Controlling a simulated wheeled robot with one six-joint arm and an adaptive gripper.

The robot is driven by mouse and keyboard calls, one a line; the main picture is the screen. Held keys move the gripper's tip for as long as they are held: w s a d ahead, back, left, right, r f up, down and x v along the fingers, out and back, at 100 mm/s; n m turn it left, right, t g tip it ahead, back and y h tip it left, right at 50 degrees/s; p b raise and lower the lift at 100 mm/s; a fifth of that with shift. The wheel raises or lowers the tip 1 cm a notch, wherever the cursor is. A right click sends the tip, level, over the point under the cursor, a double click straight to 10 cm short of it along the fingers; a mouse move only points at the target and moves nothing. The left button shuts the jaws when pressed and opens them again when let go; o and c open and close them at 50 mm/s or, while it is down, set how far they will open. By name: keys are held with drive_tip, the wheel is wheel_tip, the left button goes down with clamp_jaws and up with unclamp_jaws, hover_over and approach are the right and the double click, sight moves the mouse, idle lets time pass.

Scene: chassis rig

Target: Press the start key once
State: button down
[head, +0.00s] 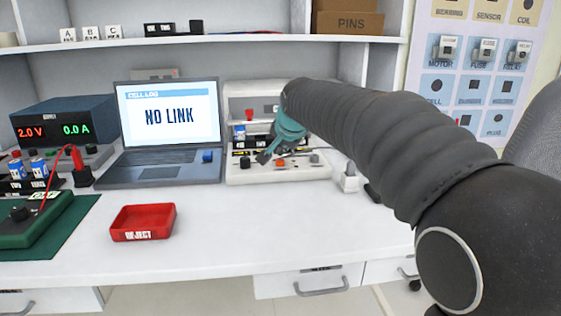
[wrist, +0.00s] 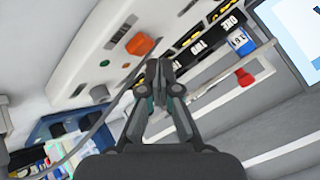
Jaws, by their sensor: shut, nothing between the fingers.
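The white chassis rig (head: 300,174) stands at the back of the bench, right of the laptop. Its sloped front panel (wrist: 88,45) shows in the wrist view. No start label is readable, so I cannot tell which is the start key. The orange key also shows in the head view (head: 280,162). My gripper (head: 263,157) is shut and empty above the rig; its fingertips (wrist: 158,72) appear below the orange key in the wrist view. Any contact is unclear.
The laptop (head: 170,128) reads NO LINK. A red reject tray (head: 143,222) lies on the front bench. A blue cell (wrist: 238,40) stands by black strips marked ONE and TWO. A power supply (head: 62,122) stands left. The bench front centre is clear.

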sight(281, 161)
drive_tip(key=shift+f, duration=0.1)
drive_tip(key=shift+f+b, duration=0.3)
drive_tip(key=shift+f+b, duration=0.35)
drive_tip(key=shift+f, duration=0.15)
idle(1.0)
drive_tip(key=shift+r, duration=0.1)
drive_tip(key=shift+r+p, duration=0.7)
drive_tip(key=shift+r, duration=0.1)
drive_tip(key=shift+r, duration=0.1)
drive_tip(key=shift+r+p, duration=2)
drive_tip(key=shift+r, duration=0.45)
